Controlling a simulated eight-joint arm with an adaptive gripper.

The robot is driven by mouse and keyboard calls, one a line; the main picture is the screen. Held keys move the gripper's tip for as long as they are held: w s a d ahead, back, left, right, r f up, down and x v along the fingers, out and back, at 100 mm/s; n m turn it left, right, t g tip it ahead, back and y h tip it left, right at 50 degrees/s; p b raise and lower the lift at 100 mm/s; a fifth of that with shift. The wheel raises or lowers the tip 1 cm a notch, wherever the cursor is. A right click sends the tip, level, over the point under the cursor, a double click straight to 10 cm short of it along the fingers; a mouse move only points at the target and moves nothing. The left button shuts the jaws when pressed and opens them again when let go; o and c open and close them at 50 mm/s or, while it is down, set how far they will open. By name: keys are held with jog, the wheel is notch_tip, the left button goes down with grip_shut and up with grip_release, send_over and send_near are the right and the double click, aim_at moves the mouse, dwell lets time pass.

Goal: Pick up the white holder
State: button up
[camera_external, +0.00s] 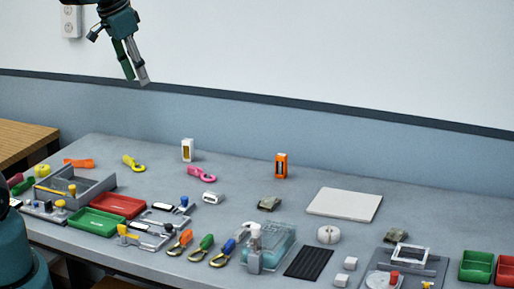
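A white holder (187,150), a small upright block with a dark and yellowish front opening, stands near the back edge of the grey table, left of centre. An orange holder (281,165) of similar shape stands further right. A smaller white piece (213,198) lies in front of the white holder; I cannot tell what it is. My gripper (138,82) hangs high above the back left of the table, up and to the left of the white holder and well apart from it. Its two fingers point down close together, with nothing seen between them; their opening is unclear from this side.
Yellow (134,163) and pink (201,174) hooks lie beside the white holder. A grey open box (93,185), red tray (118,205) and green tray (97,222) fill the left. A flat pale board (344,204) lies right. The wall rises close behind the table.

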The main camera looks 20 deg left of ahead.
jog(key=w+f+m, duration=0.2)
jog(key=w+f, duration=0.1)
jog(key=w, duration=0.5)
jog(key=m+g+h, duration=0.3)
jog(key=m, duration=0.5)
send_over(186, 140)
jog(key=a, duration=0.3)
notch_tip(186, 140, down, 21)
jog(key=shift+f, duration=0.75)
jog(key=shift+d, duration=0.1)
jog(key=shift+x, duration=1.25)
jog(key=shift+x, duration=2.6)
jog(key=shift+s+d, duration=0.1)
